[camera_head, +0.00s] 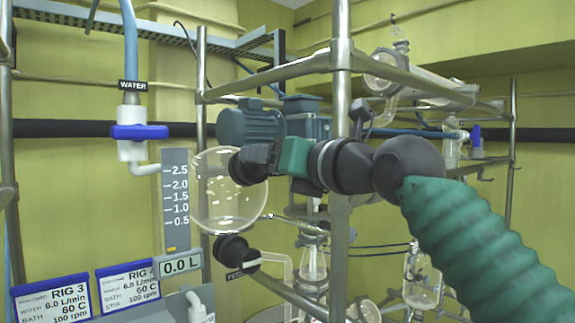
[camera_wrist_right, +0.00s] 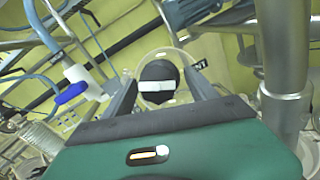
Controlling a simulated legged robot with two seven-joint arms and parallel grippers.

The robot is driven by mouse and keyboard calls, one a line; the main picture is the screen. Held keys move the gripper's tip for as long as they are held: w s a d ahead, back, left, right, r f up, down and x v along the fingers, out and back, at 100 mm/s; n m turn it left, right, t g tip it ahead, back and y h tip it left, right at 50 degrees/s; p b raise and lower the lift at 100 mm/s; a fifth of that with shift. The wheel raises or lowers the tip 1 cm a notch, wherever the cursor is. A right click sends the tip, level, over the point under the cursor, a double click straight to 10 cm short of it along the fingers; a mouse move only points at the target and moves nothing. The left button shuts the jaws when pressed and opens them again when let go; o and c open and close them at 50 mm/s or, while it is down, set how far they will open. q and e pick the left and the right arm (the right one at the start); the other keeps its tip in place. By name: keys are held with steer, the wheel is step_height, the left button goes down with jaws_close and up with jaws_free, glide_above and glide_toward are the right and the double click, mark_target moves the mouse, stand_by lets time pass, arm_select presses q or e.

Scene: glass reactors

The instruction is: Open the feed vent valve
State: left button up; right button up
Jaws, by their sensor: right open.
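My right gripper (camera_head: 250,162) comes in from the right in the head view, on a green ribbed arm. It is at the upper right of a round glass vessel (camera_head: 212,208). In the right wrist view its two dark fingers (camera_wrist_right: 160,88) stand apart, with nothing held between them. A round black valve knob (camera_wrist_right: 158,74) with a white bar across it shows ahead, in the gap between the fingers. A small dark label beside it is only partly visible. In the head view the fingers hide most of that knob. My left gripper is not in view.
A second black knob (camera_head: 236,251), labelled FEED, is below the vessel. A blue-handled water valve (camera_head: 139,132) and a level scale (camera_head: 176,197) stand left. A steel post (camera_head: 341,75) rises close to my right arm. A grey-blue motor (camera_head: 250,124) sits behind the gripper.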

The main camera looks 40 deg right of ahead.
steer(key=s+b, duration=0.7)
steer(key=s, duration=0.9)
steer(key=shift+s, duration=0.25)
steer(key=shift+d, duration=0.1)
